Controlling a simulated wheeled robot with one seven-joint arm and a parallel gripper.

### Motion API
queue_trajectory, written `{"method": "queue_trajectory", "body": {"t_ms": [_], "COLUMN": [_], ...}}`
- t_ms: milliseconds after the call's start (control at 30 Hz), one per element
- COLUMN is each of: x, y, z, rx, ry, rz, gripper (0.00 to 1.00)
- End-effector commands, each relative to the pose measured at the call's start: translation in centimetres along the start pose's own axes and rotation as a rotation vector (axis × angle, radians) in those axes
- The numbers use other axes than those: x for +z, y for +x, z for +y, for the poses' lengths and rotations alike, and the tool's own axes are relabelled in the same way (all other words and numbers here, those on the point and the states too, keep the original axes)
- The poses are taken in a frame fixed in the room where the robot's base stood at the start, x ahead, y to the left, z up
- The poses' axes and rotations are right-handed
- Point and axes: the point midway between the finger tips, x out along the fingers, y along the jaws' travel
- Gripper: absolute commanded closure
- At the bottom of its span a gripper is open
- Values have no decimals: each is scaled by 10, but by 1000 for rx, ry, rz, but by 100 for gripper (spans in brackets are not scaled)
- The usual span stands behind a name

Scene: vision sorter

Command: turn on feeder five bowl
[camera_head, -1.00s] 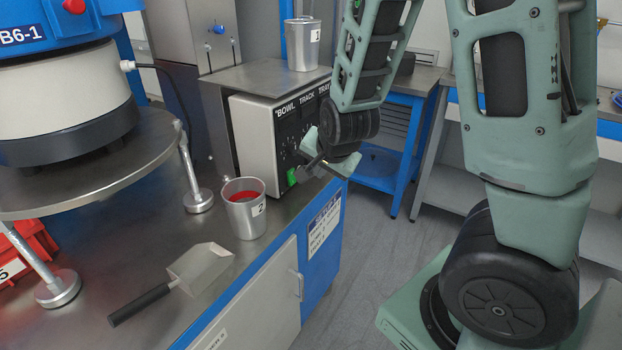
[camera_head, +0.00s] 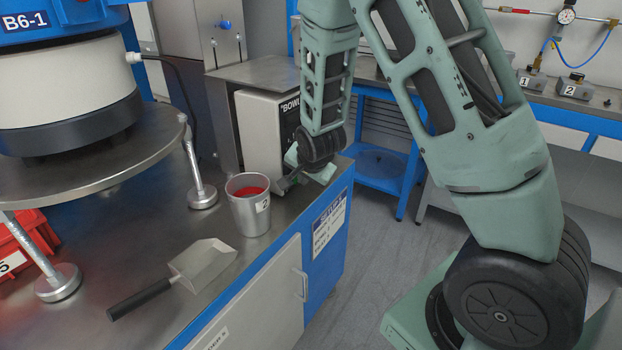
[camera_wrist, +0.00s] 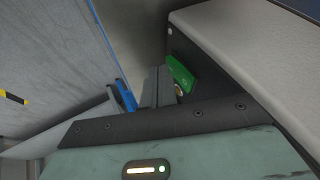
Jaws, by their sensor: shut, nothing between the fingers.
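A cream control box (camera_head: 258,132) with a black front panel stands on the steel bench. Only the start of the word BOWL shows now; my arm covers most of the panel. My gripper (camera_head: 284,185) is at the panel's lower front, shut and empty. In the wrist view, the shut fingers (camera_wrist: 156,86) are beside a green switch (camera_wrist: 181,74) on the dark panel (camera_wrist: 190,52). I cannot tell whether they touch it. A blue and cream bowl feeder (camera_head: 65,85) labelled B6-1 stands on a round steel plate at left.
A metal cup (camera_head: 250,218) marked 2, red inside, stands near the bench edge in front of the box. A scoop (camera_head: 205,262) lies nearer. A red bin (camera_head: 25,250) is under the round plate. Floor right of the bench is clear.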

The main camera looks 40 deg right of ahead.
Motion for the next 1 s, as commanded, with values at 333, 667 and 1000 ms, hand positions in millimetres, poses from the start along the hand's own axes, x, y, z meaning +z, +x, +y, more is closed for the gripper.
{"method": "queue_trajectory", "body": {"t_ms": [333, 667, 1000], "x": [0, 3, 1], "y": [2, 9, 5], "z": [-1, -4, -6], "rx": [1, 0, -1], "ry": [1, 0, 0], "rz": [0, 1, 0], "gripper": [100, 100, 100]}}
